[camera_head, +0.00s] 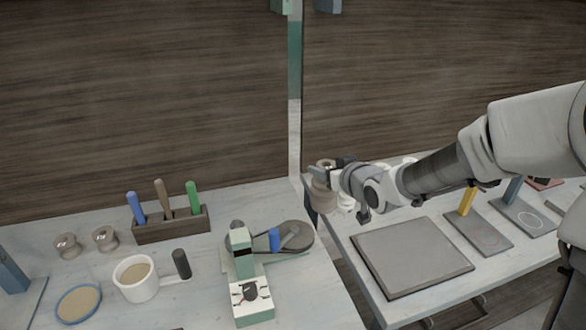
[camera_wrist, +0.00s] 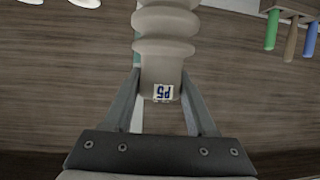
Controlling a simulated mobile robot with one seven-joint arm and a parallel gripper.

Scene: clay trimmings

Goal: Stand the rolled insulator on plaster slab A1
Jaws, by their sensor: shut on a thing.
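My gripper (camera_head: 324,174) is shut on a ribbed, beige rolled insulator (camera_head: 323,198), held in the air near the gap between the two tables. In the wrist view the insulator (camera_wrist: 166,25) stands between the fingers of my gripper (camera_wrist: 160,82), with a small label that seems to read P5 upside down. On the right table are two small grey slabs with upright tabs: one with a yellow tab and a faint ring (camera_head: 474,236), one with a blue tab and a pale ring (camera_head: 528,222). No A1 marking is readable, so I cannot tell which slab is A1.
A large dark-edged grey board (camera_head: 410,257) lies on the right table. The left table holds a tool rack (camera_head: 172,226), a cup (camera_head: 135,278), a blue-rimmed dish (camera_head: 78,303), two spools (camera_head: 105,238) and a green-white device (camera_head: 243,265). Pale objects stand partly hidden behind my arm.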

